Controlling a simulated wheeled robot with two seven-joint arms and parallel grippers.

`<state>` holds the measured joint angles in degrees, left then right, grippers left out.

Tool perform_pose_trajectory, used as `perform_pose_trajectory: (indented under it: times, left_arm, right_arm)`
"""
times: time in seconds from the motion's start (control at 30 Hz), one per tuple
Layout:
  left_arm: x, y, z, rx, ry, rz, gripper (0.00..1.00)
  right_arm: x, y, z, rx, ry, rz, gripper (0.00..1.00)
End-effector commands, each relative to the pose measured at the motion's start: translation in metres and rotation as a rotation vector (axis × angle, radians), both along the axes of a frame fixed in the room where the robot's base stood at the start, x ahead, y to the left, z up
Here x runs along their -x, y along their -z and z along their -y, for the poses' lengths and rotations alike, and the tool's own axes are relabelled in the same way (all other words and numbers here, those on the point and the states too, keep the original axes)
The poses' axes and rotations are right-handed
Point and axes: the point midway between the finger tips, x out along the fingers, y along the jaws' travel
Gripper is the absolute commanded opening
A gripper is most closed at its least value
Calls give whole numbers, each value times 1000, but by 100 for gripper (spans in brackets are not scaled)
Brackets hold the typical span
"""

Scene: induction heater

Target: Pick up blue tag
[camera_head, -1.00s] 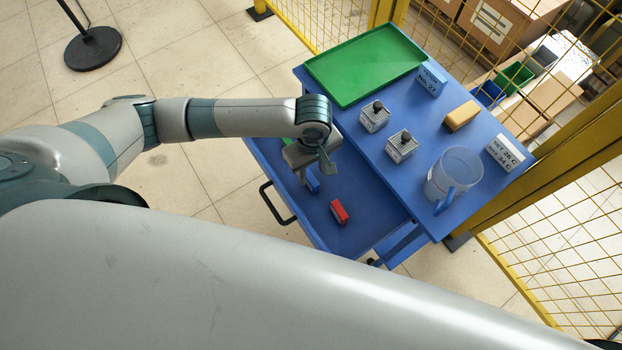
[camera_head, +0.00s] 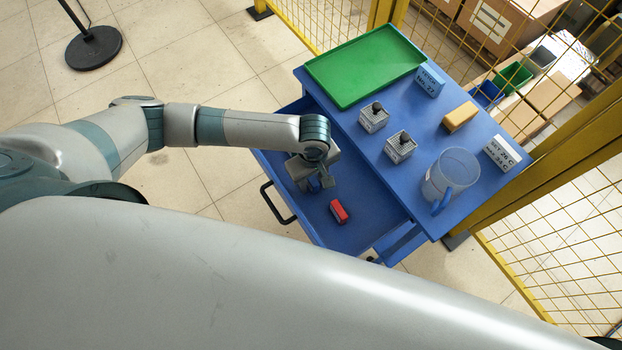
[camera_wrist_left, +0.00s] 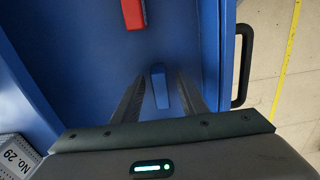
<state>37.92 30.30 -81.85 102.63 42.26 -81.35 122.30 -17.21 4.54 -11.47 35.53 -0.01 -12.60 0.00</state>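The blue tag (camera_wrist_left: 160,87) lies in the open blue drawer (camera_head: 362,233). In the left wrist view it sits between the two fingers of my left gripper (camera_wrist_left: 160,90), with a gap on each side. In the head view the blue tag (camera_head: 314,184) shows only partly, under and beside my left gripper (camera_head: 322,184), which hides the rest. My left gripper is open and is low over the drawer. My right gripper is in neither view.
A red tag (camera_head: 339,211) lies in the drawer; it also shows in the left wrist view (camera_wrist_left: 133,13). A yellow fence stands behind.

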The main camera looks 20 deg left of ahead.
Motion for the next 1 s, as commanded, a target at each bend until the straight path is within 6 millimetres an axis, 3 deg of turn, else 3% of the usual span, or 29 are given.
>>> perform_pose_trajectory:
  times: [0.13,0.3,0.73,1.0]
  left_arm:
    - [0,0,0,0,0,0,37]
    - [0,0,0,0,0,0,0]
    - [0,-4,0,1,-1,0,0]
    - [-1,-33,1,3,0,2,0]
  right_arm:
    - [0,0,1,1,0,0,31]
    - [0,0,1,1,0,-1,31]
    - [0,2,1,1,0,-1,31]
    - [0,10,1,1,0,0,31]
